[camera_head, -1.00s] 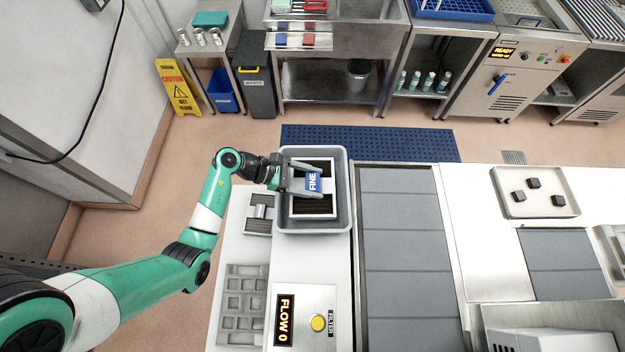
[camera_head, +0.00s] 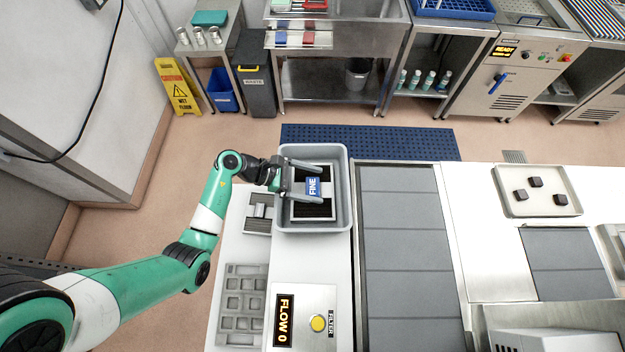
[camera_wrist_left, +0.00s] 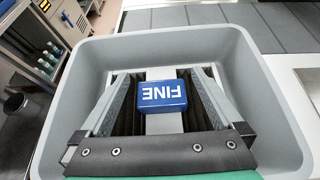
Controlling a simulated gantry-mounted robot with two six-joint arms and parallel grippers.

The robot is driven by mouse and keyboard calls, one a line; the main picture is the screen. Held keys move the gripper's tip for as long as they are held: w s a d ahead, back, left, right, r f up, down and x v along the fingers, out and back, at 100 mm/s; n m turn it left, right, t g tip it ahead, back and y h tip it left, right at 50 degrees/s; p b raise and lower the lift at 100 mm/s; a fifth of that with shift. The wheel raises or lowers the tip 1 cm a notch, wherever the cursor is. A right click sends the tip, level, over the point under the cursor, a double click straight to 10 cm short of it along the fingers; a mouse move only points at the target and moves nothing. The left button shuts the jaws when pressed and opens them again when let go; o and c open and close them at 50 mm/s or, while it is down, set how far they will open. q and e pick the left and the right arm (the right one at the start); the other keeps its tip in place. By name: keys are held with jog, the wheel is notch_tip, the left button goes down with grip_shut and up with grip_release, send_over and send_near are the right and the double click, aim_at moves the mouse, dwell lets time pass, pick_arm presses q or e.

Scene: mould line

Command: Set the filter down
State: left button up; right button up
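The filter (camera_head: 314,209) is a pale-framed panel with dark pleats and a blue block marked FINE (camera_head: 313,187) on top. It lies inside the grey tub (camera_head: 343,205). In the left wrist view the blue block (camera_wrist_left: 152,97) is between the fingers, with gaps on both sides. My left gripper (camera_head: 318,184) is open around the block and reaches into the tub from the left. The fingers hide parts of the filter. My right gripper is in neither view.
A small grey slotted piece (camera_head: 258,213) lies beside the tub. A grey tray with square pockets (camera_head: 243,300) and a panel reading FLOW 0 (camera_head: 302,315) are nearer. The grey conveyor (camera_head: 405,250) runs right of the tub.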

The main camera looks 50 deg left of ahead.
pick_arm(q)
jog(key=shift+r+p, duration=0.35)
jog(key=shift+r, duration=0.05)
jog(key=shift+r+p, duration=0.5)
jog(key=shift+r, duration=0.05)
jog(key=b+v, duration=0.1)
jog(key=v, duration=1)
jog(key=shift+s+a, duration=0.35)
